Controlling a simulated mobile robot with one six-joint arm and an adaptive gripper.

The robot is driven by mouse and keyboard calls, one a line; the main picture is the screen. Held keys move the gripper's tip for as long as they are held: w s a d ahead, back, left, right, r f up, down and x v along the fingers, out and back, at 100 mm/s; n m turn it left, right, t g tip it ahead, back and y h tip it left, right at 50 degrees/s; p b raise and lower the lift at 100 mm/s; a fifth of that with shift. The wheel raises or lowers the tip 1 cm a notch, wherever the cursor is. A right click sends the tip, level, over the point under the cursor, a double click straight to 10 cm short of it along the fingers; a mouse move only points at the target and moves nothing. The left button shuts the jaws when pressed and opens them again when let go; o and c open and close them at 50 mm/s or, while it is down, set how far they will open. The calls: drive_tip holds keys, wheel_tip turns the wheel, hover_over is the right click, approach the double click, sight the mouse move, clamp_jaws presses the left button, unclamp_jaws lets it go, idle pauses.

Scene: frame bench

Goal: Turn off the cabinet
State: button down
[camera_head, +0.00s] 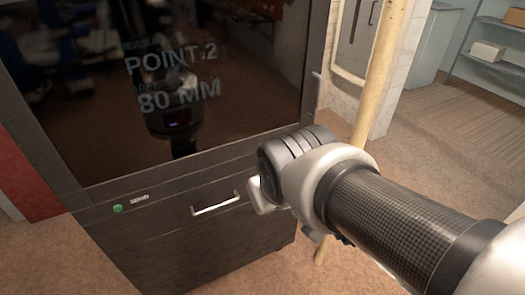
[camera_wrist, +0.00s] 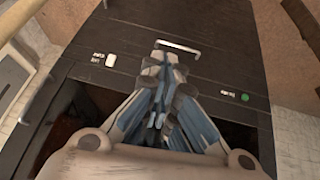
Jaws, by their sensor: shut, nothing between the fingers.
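The cabinet (camera_head: 150,262) is dark, with a black glass front (camera_head: 60,120) reading "POINT 2 80 MM" in the head view. Its lower panel has a round green button or lamp (camera_head: 117,208) beside a small label and a pale bar handle (camera_head: 215,204). In the wrist view the panel shows a white switch (camera_wrist: 110,60) beside a label, the handle (camera_wrist: 177,47) and the green lamp (camera_wrist: 245,97). My gripper (camera_wrist: 165,58) is shut and empty, over the panel between switch and lamp, near the handle. Contact cannot be told. In the head view my wrist hides the switch.
A cream pole (camera_head: 380,70) stands right of the cabinet, near my arm. Shelves (camera_head: 500,55) with a box (camera_head: 487,51) stand at the far right. Brown floor (camera_head: 440,130) lies open before them. A red surface (camera_head: 25,180) is at the left edge.

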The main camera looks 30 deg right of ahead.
drive_tip(key=w+d+f+n+t+h+p, duration=0.15)
drive_tip(key=w+d+f, duration=0.25)
drive_tip(key=w+d, duration=0.5)
drive_tip(key=w+d+f+t+p, duration=0.25)
drive_tip(key=w+d, duration=0.35)
drive_tip(key=w, duration=0.4)
drive_tip(key=s+d+f+t+y+p, duration=0.1)
drive_tip(key=d+f+t+p, duration=0.1)
drive_tip(key=f, duration=0.5)
drive_tip(key=s+d+f+m+t+y+p, duration=0.1)
drive_tip(key=d+f+t+y+p, duration=0.1)
drive_tip(key=f, duration=0.6)
drive_tip(key=shift+d+f+t, duration=0.15)
drive_tip(key=shift+d+t, duration=0.2)
drive_tip(key=shift+t, duration=0.55)
drive_tip(key=w+f+b, duration=0.1)
drive_tip(key=w+f, duration=0.1)
drive_tip(key=w, duration=1.1)
drive_tip(key=shift+w+f, duration=0.35)
drive_tip(key=shift+w, duration=0.05)
drive_tip(key=shift+f+b, duration=0.1)
drive_tip(key=shift+b, duration=0.35)
